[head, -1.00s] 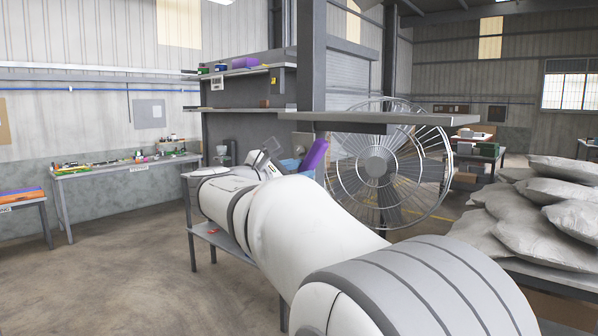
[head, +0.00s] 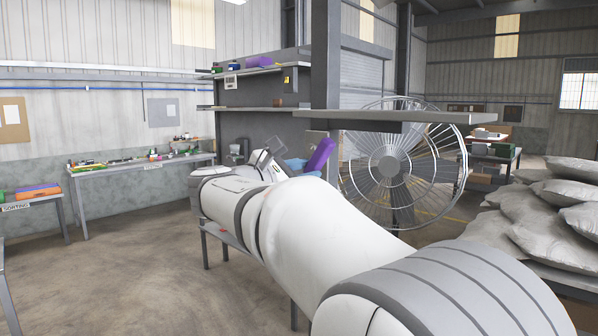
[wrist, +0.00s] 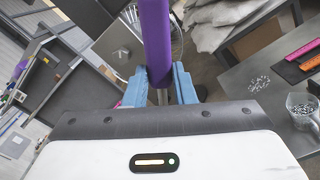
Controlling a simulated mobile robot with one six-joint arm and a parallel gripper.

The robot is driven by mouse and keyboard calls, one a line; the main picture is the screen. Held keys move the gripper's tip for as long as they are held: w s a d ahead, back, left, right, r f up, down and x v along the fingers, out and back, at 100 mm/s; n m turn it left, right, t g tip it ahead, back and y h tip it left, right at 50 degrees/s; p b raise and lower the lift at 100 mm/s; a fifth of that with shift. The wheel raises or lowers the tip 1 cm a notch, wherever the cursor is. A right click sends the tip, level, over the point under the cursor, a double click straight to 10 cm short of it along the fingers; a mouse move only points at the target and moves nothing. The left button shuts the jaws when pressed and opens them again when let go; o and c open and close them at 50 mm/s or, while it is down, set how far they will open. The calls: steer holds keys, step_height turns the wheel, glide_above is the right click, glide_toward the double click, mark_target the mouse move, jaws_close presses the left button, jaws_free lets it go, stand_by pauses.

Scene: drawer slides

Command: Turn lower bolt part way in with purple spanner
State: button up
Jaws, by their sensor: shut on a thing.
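My gripper (wrist: 160,84) is shut on the purple spanner (wrist: 156,38), with its blue fingers on either side of the purple handle in the wrist view. The handle runs up out of the top of that view, so its far end is cut off. In the head view the purple spanner (head: 320,155) shows tilted beyond my white arm, which hides most of my gripper; a bit of blue finger shows beside the handle. I cannot make out the lower bolt in either view.
A grey shelf (head: 405,116) juts out above and right of the spanner. A large wire fan (head: 390,168) stands behind it. Grey sacks (head: 545,205) are piled at right. A cluttered bench (head: 135,165) stands at left. The wrist view shows a clear cup (wrist: 303,108) on a table.

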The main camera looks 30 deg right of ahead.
jaws_close()
steer(key=s+a+b, duration=0.2)
steer(key=s+a, duration=0.5)
steer(key=s, duration=0.6)
steer(key=shift+s, duration=0.35)
